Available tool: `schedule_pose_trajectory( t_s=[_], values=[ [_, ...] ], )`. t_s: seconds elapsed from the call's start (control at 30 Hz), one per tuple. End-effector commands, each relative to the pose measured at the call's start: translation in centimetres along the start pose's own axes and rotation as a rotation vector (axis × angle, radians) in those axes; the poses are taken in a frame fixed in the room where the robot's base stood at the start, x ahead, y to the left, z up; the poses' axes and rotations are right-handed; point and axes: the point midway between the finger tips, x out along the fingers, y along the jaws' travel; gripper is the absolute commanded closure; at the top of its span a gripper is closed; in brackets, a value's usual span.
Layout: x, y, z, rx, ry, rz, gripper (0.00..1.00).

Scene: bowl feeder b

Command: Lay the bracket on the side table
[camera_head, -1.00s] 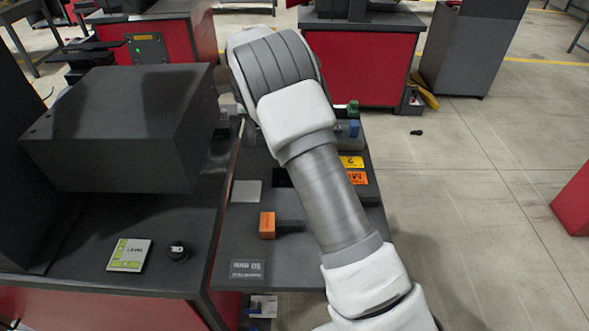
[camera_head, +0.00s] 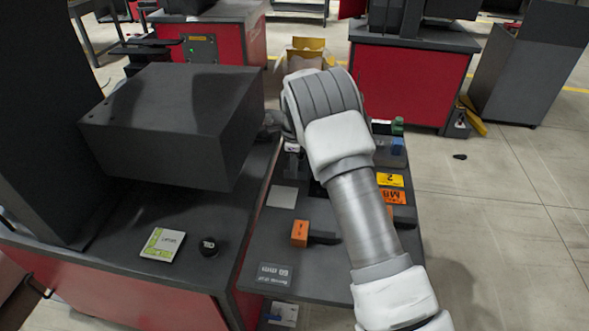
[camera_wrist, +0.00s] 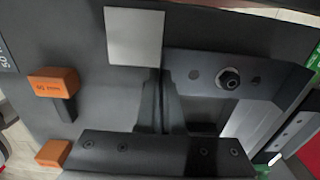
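In the wrist view, a dark grey plate with holes and a bolt-like fitting (camera_wrist: 228,78) lies right of centre; it may be the bracket. A dark bar with several small holes (camera_wrist: 150,152) crosses the bottom; I cannot tell if it belongs to the bracket or my gripper. Narrow dark parts between them, possibly my gripper (camera_wrist: 165,105), stand close together; whether they hold anything is unclear. In the head view my arm hides gripper and bracket. The dark side table (camera_head: 335,278) shows beneath my arm, and its top also shows in the wrist view (camera_wrist: 60,25).
A light square plate (camera_head: 282,197) and an orange block with a dark bar (camera_head: 300,233) lie on the side table's left. Yellow and orange labelled pieces (camera_head: 391,190) lie right of my arm. A large dark box-shaped housing (camera_head: 170,125) stands over the left bench.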

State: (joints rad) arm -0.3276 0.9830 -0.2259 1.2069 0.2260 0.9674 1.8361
Motion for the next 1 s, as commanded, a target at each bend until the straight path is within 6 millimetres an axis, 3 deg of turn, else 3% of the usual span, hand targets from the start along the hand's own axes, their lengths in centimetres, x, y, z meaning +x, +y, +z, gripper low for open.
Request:
schedule_pose_trajectory(
  t_s=[0.37, 0.5, 0.57, 0.83, 1.0],
  values=[
    [1.0, -0.1, 0.0, 0.000, 0.000, -0.002, 1.00],
    [1.0, 0.0, 0.0, 0.000, 0.000, 0.001, 0.73],
    [1.0, 0.0, 0.0, 0.000, 0.001, 0.001, 0.67],
    [0.9, 0.0, 0.0, 0.000, 0.000, 0.000, 0.67],
    [-0.7, -0.1, 0.0, 0.000, 0.000, -0.002, 0.67]
  ],
)
